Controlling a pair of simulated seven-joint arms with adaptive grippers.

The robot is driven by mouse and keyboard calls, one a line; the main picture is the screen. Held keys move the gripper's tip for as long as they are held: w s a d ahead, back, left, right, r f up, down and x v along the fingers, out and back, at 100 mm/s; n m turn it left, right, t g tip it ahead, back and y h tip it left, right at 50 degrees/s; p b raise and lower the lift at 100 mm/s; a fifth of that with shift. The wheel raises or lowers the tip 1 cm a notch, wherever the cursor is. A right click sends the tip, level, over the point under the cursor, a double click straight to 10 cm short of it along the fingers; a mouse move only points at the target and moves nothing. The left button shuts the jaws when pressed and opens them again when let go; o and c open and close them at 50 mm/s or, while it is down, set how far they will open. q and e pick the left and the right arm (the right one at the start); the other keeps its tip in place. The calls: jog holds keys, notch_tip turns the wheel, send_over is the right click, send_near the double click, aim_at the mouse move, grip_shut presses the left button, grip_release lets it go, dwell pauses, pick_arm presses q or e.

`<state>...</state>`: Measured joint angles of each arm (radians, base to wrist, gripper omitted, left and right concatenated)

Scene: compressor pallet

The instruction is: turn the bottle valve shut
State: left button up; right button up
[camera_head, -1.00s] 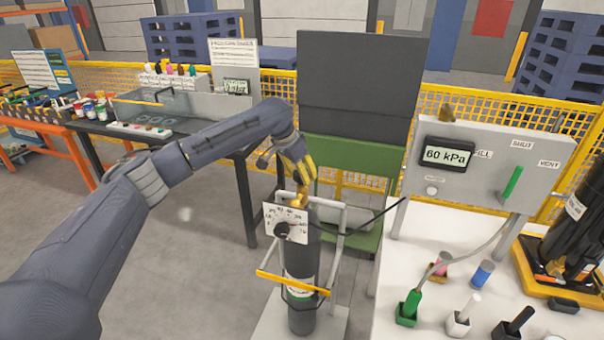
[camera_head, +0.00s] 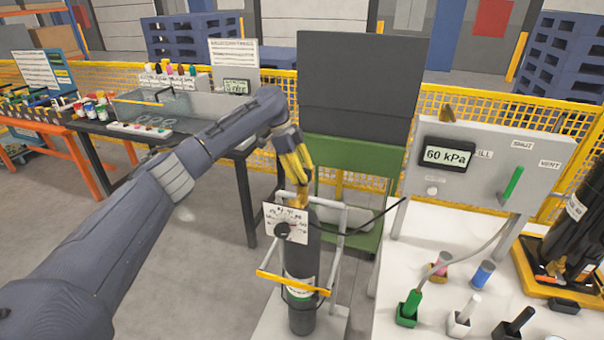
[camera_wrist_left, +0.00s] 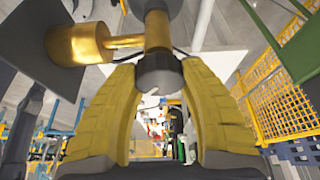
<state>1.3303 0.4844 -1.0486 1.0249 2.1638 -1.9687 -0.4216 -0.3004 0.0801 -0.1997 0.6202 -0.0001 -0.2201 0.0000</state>
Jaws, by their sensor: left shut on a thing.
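The dark grey gas bottle (camera_head: 302,262) stands upright in a white frame with a yellow bar. My left gripper (camera_head: 299,181) comes down on the valve from above. In the left wrist view, the yellow fingers (camera_wrist_left: 158,90) close around the dark round valve knob (camera_wrist_left: 159,74) below the brass stem (camera_wrist_left: 157,32). A brass side fitting (camera_wrist_left: 82,45) sticks out from the stem. My right gripper is not in view.
A white table (camera_head: 400,300) at the right holds coloured plugs and a panel (camera_head: 490,160) reading 60 kPa. A black hose runs from the bottle to the right. A green cart (camera_head: 350,165) stands behind the bottle. A dark bench (camera_head: 200,140) is at the left.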

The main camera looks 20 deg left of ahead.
pick_arm(q)
jog(key=m, duration=0.2)
jog(key=m+g, duration=0.2)
jog(key=m, duration=0.1)
jog(key=shift+d+m+y, duration=0.25)
jog(key=shift+m+y, duration=0.05)
jog(key=shift+f+m+g+y, duration=0.1)
jog(key=shift+m+g+y, duration=0.2)
jog(key=shift+m, duration=0.7)
jog(key=shift+f+m+g+y, duration=0.1)
jog(key=shift+m+g, duration=0.3)
jog(key=shift+m, duration=0.6)
jog(key=o, duration=1.3)
jog(key=shift+a+r, duration=0.1)
jog(key=shift+c, duration=0.2)
jog(key=shift+r, duration=0.15)
notch_tip(320, 180, up, 10)
jog(key=shift+f, duration=0.1)
jog(key=shift+f, duration=0.1)
